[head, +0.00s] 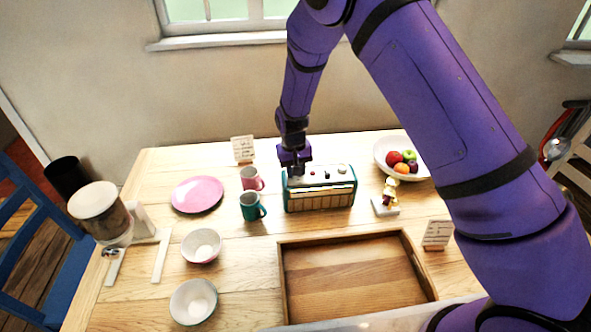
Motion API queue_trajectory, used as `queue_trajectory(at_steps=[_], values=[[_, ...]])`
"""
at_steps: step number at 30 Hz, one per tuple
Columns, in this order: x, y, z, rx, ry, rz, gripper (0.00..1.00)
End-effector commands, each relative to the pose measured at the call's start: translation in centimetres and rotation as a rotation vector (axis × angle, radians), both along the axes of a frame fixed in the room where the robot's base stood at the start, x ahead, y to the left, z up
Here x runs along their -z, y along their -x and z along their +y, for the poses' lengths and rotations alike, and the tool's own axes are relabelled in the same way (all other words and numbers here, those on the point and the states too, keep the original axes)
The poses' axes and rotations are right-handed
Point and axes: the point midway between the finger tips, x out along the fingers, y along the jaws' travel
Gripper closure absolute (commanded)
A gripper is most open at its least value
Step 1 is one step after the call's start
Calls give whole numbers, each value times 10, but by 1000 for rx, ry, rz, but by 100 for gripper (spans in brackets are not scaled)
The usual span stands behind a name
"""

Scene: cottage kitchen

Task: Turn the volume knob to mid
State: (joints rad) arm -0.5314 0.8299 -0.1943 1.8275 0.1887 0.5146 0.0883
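A teal and cream radio (319,198) stands upright at the back middle of the table, with a slatted tan front. Several small knobs or buttons show on its pale top face, including a pale one (342,168) near the right end. I cannot tell which is the volume knob or read its setting. My purple arm reaches down from above, and my dark gripper (297,172) points downward at the left end of the radio's top. It covers that part of the top. Its fingers are too small and dark to show whether they are open, or whether they touch a knob.
A pink mug (252,179) and a teal mug (250,207) stand close left of the radio. A small figurine (387,198) and a fruit bowl (384,146) are to its right. A wooden tray (345,319) lies in front. A pink plate (197,194) and bowls (202,245) are left.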

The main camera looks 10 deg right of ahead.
Motion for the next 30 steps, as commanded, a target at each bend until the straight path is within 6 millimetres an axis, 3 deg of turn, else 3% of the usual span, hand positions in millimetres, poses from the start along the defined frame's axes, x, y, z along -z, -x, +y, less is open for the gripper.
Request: queue_trajectory(at_steps=[18, 30], values=[[0, -1, 1, 552, 0, -1, 96], [0, -1, 0, 745, 0, 0, 96]])
